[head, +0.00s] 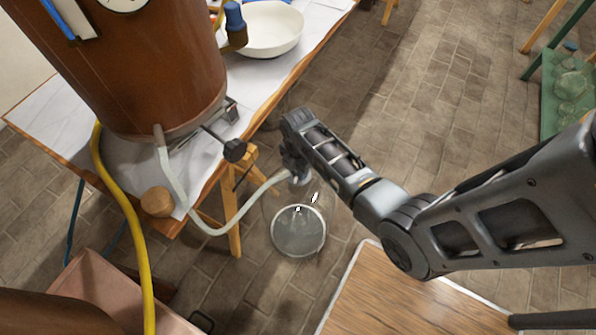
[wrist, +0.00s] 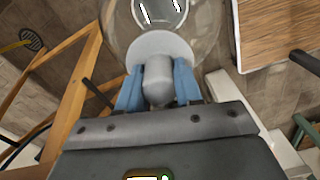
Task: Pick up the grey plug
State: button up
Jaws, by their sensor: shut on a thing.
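The grey plug (wrist: 158,78) has a rounded knob on a pale round disc. It sits between the two blue fingertips of my gripper (wrist: 158,88) in the wrist view, and the fingers are shut on it. In the head view my gripper (head: 297,172) points down at the end of the arm, and its fingers are mostly hidden. A clear glass vessel with a round rim (head: 298,206) shows just below it. I cannot tell whether the plug still touches the glass.
A large copper vessel (head: 150,75) stands on the wooden table (head: 262,108) at left, beside a white bowl (head: 272,28). A pale hose (head: 215,232) and a yellow hose (head: 125,205) hang there. A wooden tabletop (head: 395,298) lies at lower right.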

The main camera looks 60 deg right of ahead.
jog(key=c, duration=0.4)
jog(key=shift+o, duration=0.2)
jog(key=shift+r, duration=0.1)
jog(key=shift+r, duration=0.55)
notch_tip(320, 180, up, 3)
jog(key=shift+r, duration=0.1)
jog(key=s+d+r, duration=0.4)
jog(key=s+r, duration=0.2)
jog(key=s, duration=0.5)
jog(key=shift+r, duration=0.25)
